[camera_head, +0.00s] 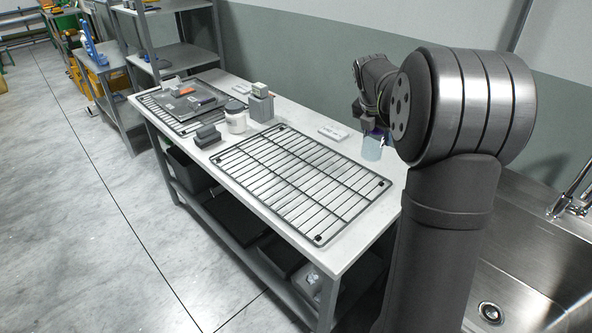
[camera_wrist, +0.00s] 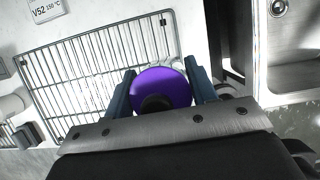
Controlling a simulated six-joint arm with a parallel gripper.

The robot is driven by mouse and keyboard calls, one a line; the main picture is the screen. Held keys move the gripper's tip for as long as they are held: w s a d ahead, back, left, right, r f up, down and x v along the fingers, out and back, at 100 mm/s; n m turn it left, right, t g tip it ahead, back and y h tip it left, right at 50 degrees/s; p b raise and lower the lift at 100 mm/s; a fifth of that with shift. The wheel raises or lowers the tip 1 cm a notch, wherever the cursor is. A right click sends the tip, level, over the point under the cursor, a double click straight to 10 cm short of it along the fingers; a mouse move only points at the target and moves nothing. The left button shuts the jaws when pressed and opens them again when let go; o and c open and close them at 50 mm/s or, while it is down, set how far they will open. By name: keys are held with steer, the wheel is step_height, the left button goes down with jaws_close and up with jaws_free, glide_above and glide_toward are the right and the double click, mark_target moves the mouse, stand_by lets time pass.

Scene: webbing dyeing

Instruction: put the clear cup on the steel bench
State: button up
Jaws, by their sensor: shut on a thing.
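The clear cup (camera_head: 372,149) looks pale blue and translucent in the head view, roughly upright below my gripper (camera_head: 372,130). In the wrist view, my gripper (camera_wrist: 160,78) is shut on the cup, one blue finger on each side. A round purple surface (camera_wrist: 160,86) with a dark patch fills the space between the fingers. The cup is near the right end of a pale-topped bench (camera_head: 358,248), beyond the wire rack. I cannot tell whether its base touches the top. A stainless-steel sink counter (camera_head: 560,225) stands at the right.
The large wire rack (camera_head: 300,180) covers much of the near bench top. A white jar (camera_head: 236,118), grey blocks (camera_head: 208,136) and a small white label plate (camera_head: 333,133) stand around it. A second rack with a dark tray (camera_head: 188,102) lies at the far end.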

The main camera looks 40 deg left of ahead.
steer(key=s+a+n+y, duration=0.1)
steer(key=s+a+n, duration=0.1)
steer(key=a+n, duration=0.2)
glide_above(316, 180)
step_height(316, 180, down, 11)
steer(key=shift+y, duration=0.3)
steer(key=shift+f, duration=2.2)
steer(key=shift+f, duration=0.15)
steer(key=o, duration=1.1)
